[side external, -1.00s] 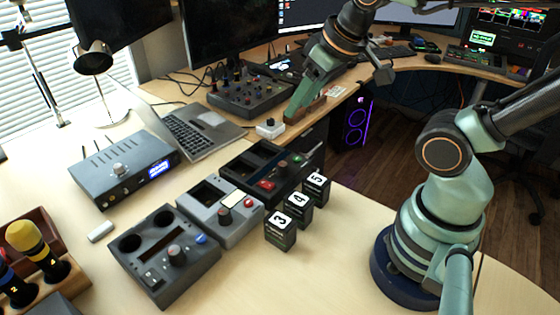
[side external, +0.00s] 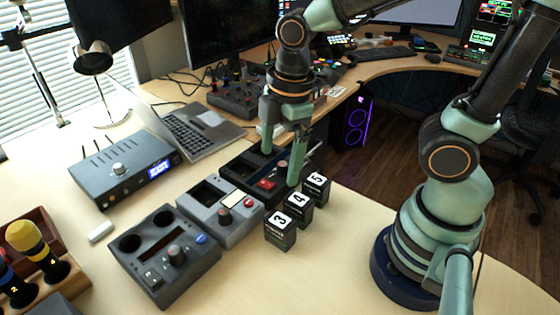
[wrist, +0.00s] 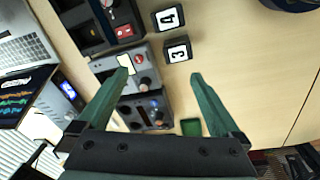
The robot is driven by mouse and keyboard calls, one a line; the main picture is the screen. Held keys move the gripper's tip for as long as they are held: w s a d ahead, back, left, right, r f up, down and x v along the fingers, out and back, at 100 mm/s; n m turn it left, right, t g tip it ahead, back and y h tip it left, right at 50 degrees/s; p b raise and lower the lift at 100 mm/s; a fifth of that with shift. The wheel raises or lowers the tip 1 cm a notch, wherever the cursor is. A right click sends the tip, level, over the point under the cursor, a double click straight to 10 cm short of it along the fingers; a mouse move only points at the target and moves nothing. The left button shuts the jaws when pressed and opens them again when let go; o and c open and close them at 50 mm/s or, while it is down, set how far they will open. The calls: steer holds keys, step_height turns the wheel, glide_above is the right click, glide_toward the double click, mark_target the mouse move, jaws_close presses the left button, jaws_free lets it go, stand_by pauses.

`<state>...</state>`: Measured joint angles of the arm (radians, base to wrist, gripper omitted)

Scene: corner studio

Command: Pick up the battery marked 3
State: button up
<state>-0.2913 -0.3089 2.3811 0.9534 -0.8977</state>
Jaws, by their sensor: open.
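The battery marked 3 (side external: 280,232) is a small black block with a white label on top. It stands upright on the table at the front end of a row with the batteries marked 4 (side external: 299,209) and 5 (side external: 317,190). My gripper (side external: 280,168) is open and empty, pointing down above the black device behind the row. In the wrist view, battery 3 (wrist: 178,51) lies just beyond my open fingertips (wrist: 160,75), nearer the right finger. Battery 4 (wrist: 168,19) is beyond it. Battery 5 is not visible there.
Three devices with bays and knobs stand left of the batteries: a dark grey one (side external: 165,262), a lighter grey one (side external: 212,222) and a black one (side external: 252,166). A laptop (side external: 195,128) and a box with a blue display (side external: 122,170) are behind. The table right of the batteries is clear.

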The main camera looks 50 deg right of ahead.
mark_target(280, 220)
steer(key=f+n, duration=0.1)
steer(key=f, duration=0.2)
steer(key=s+a+f+n+g, duration=0.1)
steer(key=f+n, duration=0.1)
steer(key=f, duration=0.1)
steer(key=a+f+n, duration=0.1)
steer(key=f, duration=0.2)
steer(key=shift+s+a+f, duration=0.1)
steer(key=shift+s+a, duration=0.05)
steer(key=shift+s+f, duration=0.15)
steer(key=shift+f, duration=1.2)
steer(key=shift+s+f, duration=0.1)
steer(key=shift+f, duration=1.2)
jaws_close()
steer(key=shift+r, duration=0.15)
